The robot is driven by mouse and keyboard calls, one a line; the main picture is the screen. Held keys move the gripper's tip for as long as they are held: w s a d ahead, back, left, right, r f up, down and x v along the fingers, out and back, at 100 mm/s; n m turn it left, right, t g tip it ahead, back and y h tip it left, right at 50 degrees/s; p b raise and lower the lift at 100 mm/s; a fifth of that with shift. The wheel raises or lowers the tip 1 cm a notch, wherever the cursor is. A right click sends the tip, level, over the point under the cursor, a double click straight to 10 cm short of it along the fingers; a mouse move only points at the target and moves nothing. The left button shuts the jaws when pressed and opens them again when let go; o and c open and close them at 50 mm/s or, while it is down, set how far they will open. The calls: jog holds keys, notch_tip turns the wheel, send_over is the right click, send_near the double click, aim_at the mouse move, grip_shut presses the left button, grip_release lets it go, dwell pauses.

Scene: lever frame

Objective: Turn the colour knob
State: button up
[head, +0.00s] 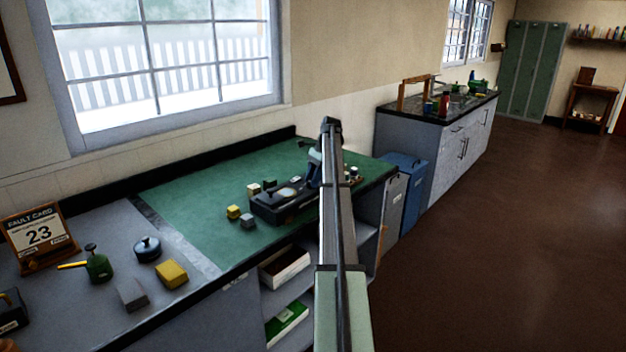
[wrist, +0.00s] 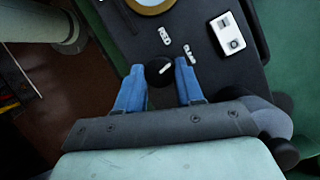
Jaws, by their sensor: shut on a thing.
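A round black knob (wrist: 160,72) with a white pointer mark stands on a dark panel (wrist: 222,78) in the wrist view. I take it to be the colour knob. My gripper (wrist: 160,78) has its two blue fingers on either side of the knob and is shut on it. In the head view the dark lever frame (head: 268,212) lies on the green bench top, and my gripper (head: 314,172) is at its right end. My arm hides part of that end, and the knob cannot be made out there.
Yellow and grey blocks (head: 233,212) lie left of the frame. The green bench (head: 190,190) is clear further left.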

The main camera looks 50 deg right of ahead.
jog(key=shift+n+g, duration=0.3)
jog(key=shift+n, duration=0.2)
jog(key=o, duration=1)
jog(key=shift+o, duration=0.2)
